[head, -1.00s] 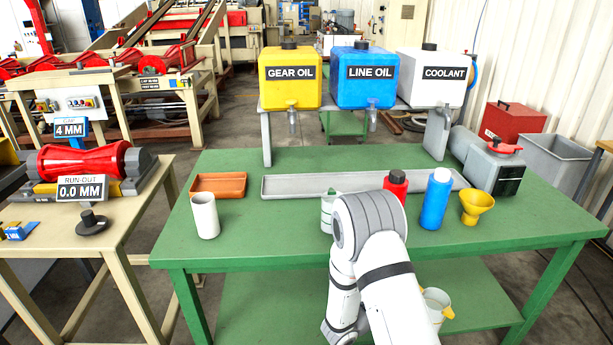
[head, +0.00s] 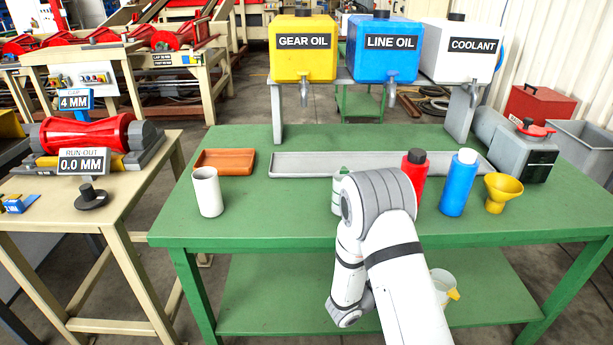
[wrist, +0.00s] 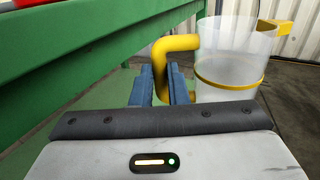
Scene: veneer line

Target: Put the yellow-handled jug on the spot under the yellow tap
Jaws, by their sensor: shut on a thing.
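The yellow-handled jug (wrist: 228,62) is clear with a yellow band and a yellow spout. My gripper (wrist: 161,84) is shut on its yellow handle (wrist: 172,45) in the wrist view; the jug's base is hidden. In the head view the jug (head: 443,284) shows low behind my arm, below the tabletop's front edge. I cannot tell whether it touches the lower shelf. The yellow GEAR OIL tank (head: 303,62) stands behind the table with its tap (head: 304,92) above the long grey tray (head: 305,164). No separate spot mark is clear under the tap.
The green table (head: 270,210) holds a white cup (head: 207,192), an orange tray (head: 225,161), a green-marked vessel (head: 338,190) partly behind my arm, a red bottle (head: 416,170), a blue bottle (head: 458,183) and a yellow funnel (head: 501,192). Its front left is clear.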

